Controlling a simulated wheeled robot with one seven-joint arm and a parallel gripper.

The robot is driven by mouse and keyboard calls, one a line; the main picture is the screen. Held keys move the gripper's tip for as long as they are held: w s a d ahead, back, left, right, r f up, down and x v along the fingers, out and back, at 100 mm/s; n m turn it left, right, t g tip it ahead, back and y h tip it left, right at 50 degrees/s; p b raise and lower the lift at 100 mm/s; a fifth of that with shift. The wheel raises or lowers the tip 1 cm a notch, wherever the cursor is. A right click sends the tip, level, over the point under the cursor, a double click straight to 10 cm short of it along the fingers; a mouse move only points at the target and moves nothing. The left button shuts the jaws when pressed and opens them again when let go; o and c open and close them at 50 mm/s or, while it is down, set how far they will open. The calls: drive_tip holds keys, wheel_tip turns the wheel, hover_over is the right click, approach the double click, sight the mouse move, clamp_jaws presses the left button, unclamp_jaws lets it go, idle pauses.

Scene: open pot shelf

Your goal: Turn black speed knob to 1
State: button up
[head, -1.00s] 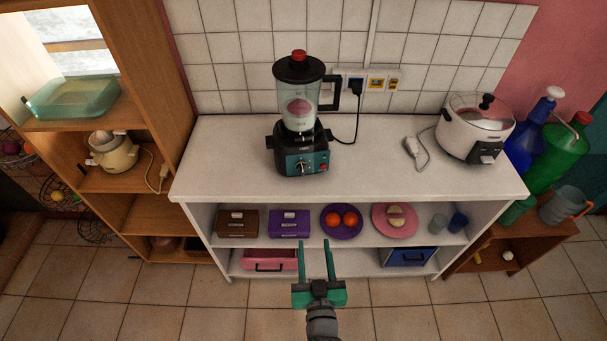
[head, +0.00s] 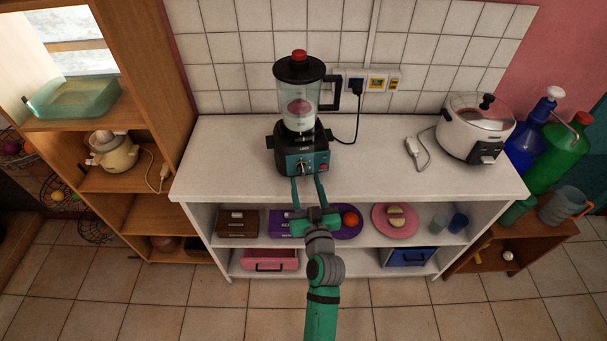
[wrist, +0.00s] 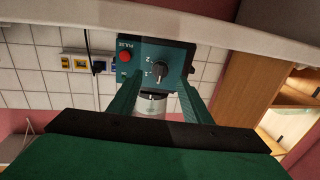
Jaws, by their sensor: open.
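The blender (head: 299,115) stands upright on the white counter, with a black base, a teal front panel (head: 308,163), a clear jar and a black lid with a red cap. Its black speed knob (wrist: 159,70) shows in the wrist view on the teal panel, with a white pointer line and small numbers around it. A red pulse button (wrist: 125,57) sits beside the knob. My gripper (head: 307,179) is open and empty, just in front of the panel. In the wrist view its two green fingers frame the knob from either side, apart from it.
The white counter (head: 225,160) is clear left and right of the blender. A rice cooker (head: 474,128) and a white plug (head: 412,146) are at the right. The blender's cord runs to a wall socket (head: 356,80). Plates, cups and boxes fill the shelf below.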

sight(303, 173)
drive_tip(key=shift+w+a, duration=0.2)
drive_tip(key=shift+w, duration=0.9)
drive_tip(key=shift+w+a, duration=0.15)
drive_tip(key=shift+w, duration=0.95)
drive_tip(key=c, duration=1)
